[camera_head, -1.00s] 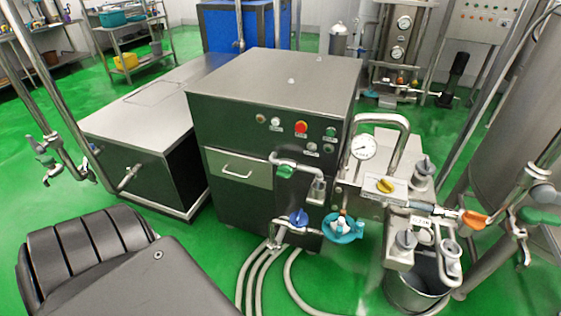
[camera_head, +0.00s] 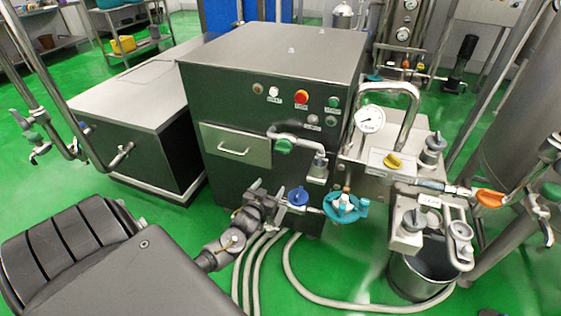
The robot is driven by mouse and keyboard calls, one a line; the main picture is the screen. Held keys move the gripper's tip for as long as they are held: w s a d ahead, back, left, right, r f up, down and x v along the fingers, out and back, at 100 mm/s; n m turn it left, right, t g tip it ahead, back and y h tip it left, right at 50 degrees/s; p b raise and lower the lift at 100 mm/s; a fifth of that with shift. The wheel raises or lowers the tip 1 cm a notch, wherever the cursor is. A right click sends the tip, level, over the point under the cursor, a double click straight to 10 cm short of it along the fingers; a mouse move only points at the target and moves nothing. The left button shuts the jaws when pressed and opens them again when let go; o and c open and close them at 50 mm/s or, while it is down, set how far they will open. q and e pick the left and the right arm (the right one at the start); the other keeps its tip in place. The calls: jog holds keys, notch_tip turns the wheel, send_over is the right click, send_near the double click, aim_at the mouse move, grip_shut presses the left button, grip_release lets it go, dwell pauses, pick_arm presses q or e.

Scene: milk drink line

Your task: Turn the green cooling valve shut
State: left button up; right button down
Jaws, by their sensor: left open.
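A green valve handle (camera_head: 284,146) sits on a bent steel pipe at the front of the dark steel machine (camera_head: 240,105). My left gripper (camera_head: 268,191) is open and empty, low in front of the machine. Its fingers are below and a little left of the green handle, apart from it in the picture. The blue valve handle (camera_head: 298,197) is just right of the fingers; I cannot tell whether they touch. Another green handle (camera_head: 551,191) shows at the right edge. My right gripper is not in view.
A teal valve (camera_head: 345,207) sits right of the blue one. A yellow knob (camera_head: 393,161), a gauge (camera_head: 369,119) and an orange handle (camera_head: 490,199) are further right. Green floor is clear at left.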

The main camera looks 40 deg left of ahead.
pick_arm(q)
jog(key=t, duration=0.2)
send_near(281, 151)
jog(key=shift+n+y, duration=0.3)
jog(key=shift+n, duration=0.1)
jog(key=x, duration=0.9)
jog(key=shift+d+f, duration=0.1)
jog(key=shift+w, duration=0.25)
jog(key=shift+c, duration=0.7)
jog(key=c, duration=0.7)
jog(key=shift+c, duration=0.2)
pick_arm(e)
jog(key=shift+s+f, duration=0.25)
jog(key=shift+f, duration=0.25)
